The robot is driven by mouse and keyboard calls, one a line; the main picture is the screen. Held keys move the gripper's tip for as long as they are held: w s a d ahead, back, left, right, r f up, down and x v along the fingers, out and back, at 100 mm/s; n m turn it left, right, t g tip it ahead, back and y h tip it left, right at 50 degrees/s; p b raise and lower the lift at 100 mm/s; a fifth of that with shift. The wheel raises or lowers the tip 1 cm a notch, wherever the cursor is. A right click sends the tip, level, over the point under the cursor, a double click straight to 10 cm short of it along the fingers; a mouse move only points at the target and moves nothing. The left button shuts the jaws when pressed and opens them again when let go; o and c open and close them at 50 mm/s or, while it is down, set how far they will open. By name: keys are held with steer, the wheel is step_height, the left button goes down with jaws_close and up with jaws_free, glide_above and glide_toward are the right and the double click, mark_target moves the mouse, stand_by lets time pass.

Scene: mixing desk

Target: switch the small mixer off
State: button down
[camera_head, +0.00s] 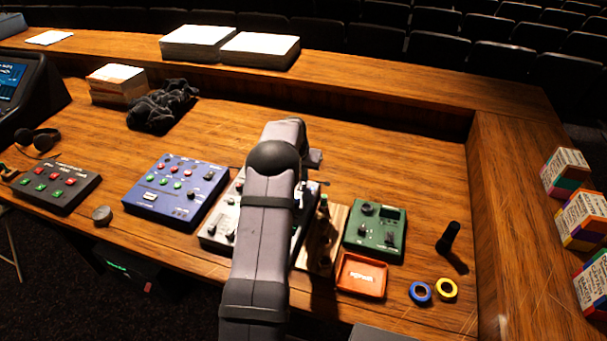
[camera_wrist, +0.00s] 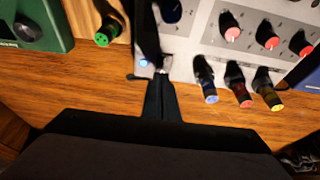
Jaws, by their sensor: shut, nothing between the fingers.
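The small mixer, a light grey panel (camera_head: 213,228), lies at the middle of the desk, mostly hidden behind my arm in the head view. In the wrist view the grey panel (camera_wrist: 205,40) fills the upper right, with red-capped knobs and several cable plugs along its near edge. A small blue light (camera_wrist: 144,62) glows at its left corner beside a dark upright part; I cannot tell whether this is the power switch. My gripper (camera_wrist: 158,74) is shut and empty, its tips at that corner close to the light. Whether they touch anything is unclear.
A blue mixer (camera_head: 175,190) is left of the grey one. To the right are a wooden strip with plugs (camera_head: 335,225), a green box (camera_head: 375,230), an orange tray (camera_head: 361,276), tape rolls (camera_head: 446,289) and a black cylinder (camera_head: 448,236).

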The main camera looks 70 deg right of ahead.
steer(key=shift+f, duration=0.65)
steer(key=shift+f, duration=0.1)
steer(key=shift+d+f+b, duration=0.15)
steer(key=shift+f+b, duration=0.05)
steer(key=shift+b, duration=0.15)
steer(key=shift+r, duration=0.1)
steer(key=shift+a, duration=0.2)
steer(key=shift+a+f, duration=0.2)
steer(key=shift+a, duration=0.6)
steer(key=shift+r, duration=0.15)
